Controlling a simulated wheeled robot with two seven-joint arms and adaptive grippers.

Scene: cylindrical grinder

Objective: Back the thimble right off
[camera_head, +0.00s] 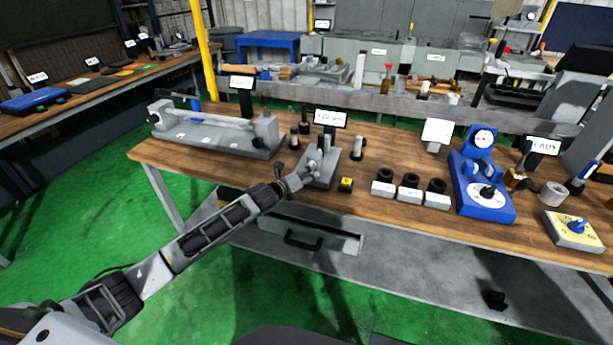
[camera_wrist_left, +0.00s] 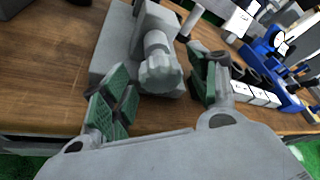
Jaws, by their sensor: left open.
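My left gripper (camera_head: 307,172) reaches in from the left at the front of the stand. In the left wrist view, its green-padded fingers (camera_wrist_left: 160,82) are open, one on each side of the thimble, with visible gaps on both sides. In the head view, the gripper hides much of the thimble. My right gripper is not in view.
A grey bench-centre fixture (camera_head: 215,133) stands to the left. A small yellow-topped block (camera_head: 346,185), several labelled blocks with black rings (camera_head: 409,190) and a blue dial gauge stand (camera_head: 482,185) lie to the right. A drawer (camera_head: 310,237) hangs below the bench top.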

